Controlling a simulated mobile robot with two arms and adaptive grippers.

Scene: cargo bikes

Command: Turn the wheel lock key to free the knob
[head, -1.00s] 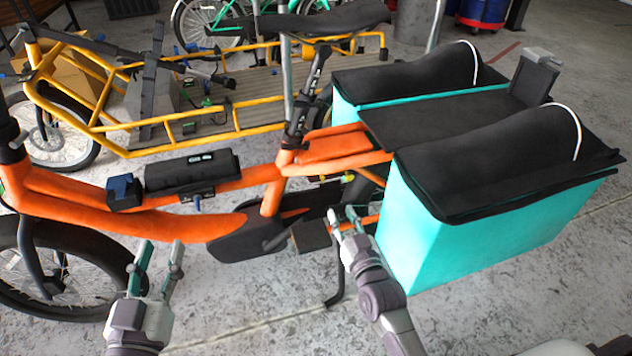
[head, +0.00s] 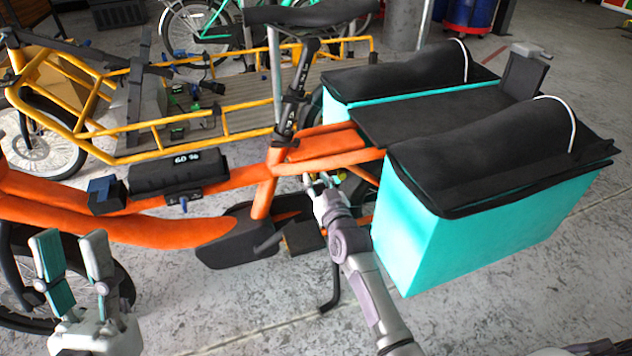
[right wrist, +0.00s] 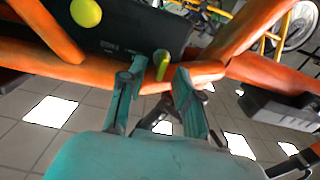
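In the right wrist view, a small yellow-green cylinder (right wrist: 161,58), which looks like the lock key, stands out by the orange frame. My right gripper (right wrist: 160,80) has its teal fingers apart, one on each side of the cylinder; I cannot tell whether they touch it. A round yellow knob (right wrist: 86,13) is up and left of the fingers. In the head view, the right gripper (head: 316,182) is beside the rear of the orange bike (head: 330,156), its tips partly hidden. My left gripper (head: 70,250) is open and empty, in front of the front wheel.
A teal pannier (head: 420,240) with a black cover is close to the right of my right arm. A pedal (head: 303,238) and a kickstand (head: 333,285) are below it. A yellow cargo bike (head: 90,130) stands behind. The floor in front is clear.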

